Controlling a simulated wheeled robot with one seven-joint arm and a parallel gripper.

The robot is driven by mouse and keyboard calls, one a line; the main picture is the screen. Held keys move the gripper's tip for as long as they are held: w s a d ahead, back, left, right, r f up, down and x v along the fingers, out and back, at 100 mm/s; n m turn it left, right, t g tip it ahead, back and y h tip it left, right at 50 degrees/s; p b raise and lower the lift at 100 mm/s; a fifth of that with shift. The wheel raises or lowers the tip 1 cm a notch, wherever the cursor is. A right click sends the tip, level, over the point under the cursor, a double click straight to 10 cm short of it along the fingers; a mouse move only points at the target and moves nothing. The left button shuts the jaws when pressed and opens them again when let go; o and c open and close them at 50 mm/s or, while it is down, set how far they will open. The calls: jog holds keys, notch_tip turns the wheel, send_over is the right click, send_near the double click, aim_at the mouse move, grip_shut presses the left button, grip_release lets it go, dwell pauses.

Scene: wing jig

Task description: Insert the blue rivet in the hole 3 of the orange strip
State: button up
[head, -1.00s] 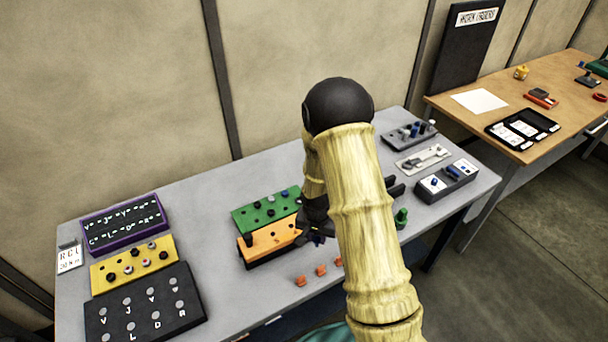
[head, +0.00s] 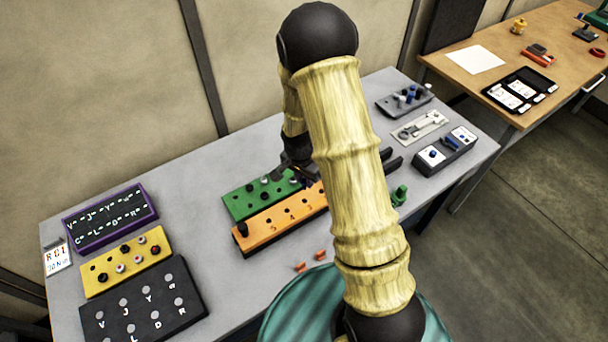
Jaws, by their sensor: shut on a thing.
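The orange strip (head: 262,229) lies on the grey table just in front of the green strip. My gripper (head: 301,180) is over the right part of the green and orange strips, partly behind my arm. It is shut on a small dark-blue piece, the blue rivet (head: 303,184), of which only a little shows. I cannot tell whether the rivet touches a strip.
The green strip (head: 236,207) holds several dark pegs. Small orange pieces (head: 300,267) lie in front. A green piece (head: 399,196) and a dark-grey box (head: 445,152) stand right. A yellow block (head: 94,284), purple board (head: 76,240) and black board (head: 195,304) are left.

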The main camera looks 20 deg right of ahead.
aim_at(305, 188)
jog(key=shift+f+b, duration=1.9)
jog(key=shift+f, duration=0.9)
jog(key=shift+w+f, duration=0.2)
jog(key=shift+f, duration=0.3)
jog(key=shift+s+a, duration=0.1)
jog(key=shift+s+r, duration=0.1)
jog(key=shift+b, duration=0.3)
jog(key=shift+d, duration=0.25)
